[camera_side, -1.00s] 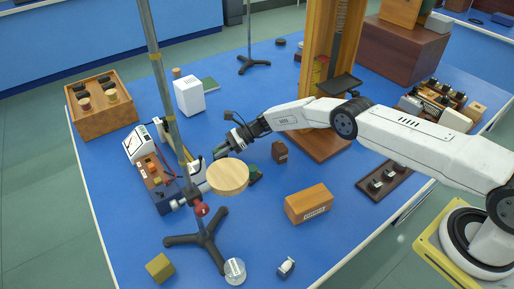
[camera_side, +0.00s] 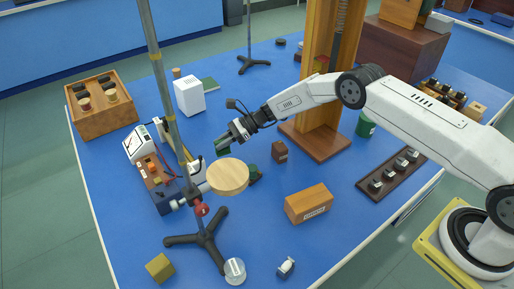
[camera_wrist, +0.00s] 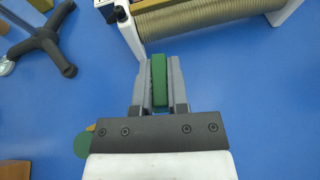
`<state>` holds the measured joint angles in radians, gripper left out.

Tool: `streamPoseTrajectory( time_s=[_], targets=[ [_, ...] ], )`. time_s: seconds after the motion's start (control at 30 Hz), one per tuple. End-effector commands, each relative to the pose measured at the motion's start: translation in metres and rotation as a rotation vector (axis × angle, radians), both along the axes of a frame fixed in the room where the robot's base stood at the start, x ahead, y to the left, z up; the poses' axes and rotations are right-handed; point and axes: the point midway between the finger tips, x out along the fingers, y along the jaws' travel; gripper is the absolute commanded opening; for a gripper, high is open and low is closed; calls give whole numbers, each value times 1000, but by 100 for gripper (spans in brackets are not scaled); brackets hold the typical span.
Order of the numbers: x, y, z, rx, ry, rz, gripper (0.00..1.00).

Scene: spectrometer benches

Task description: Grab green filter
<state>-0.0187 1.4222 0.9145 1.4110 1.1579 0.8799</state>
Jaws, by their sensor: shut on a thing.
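My gripper (camera_wrist: 159,88) is shut on the green filter (camera_wrist: 159,78), a narrow upright green piece between the two grey fingers in the wrist view. In the side view the filter (camera_side: 222,146) shows at the tip of my gripper (camera_side: 229,140), and it appears to be held above the blue table. It is just behind the round wooden disc and right of the stand's pole. The fingers hide part of the filter.
A tripod stand (camera_side: 208,245) with a pole and a wooden disc (camera_side: 228,176) is close by. A dark green item (camera_side: 255,173) sits beside the disc. A small brown block (camera_side: 280,150) and an orange box (camera_side: 309,204) stand to the right.

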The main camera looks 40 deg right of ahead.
Motion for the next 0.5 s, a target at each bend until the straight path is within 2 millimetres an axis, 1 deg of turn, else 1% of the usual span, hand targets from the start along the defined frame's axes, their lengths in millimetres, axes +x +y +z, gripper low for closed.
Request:
streamPoseTrajectory(
  time_s=[0.5],
  targets=[
    [-37, -9, 45, 1, -1, -1, 0]
  ],
)
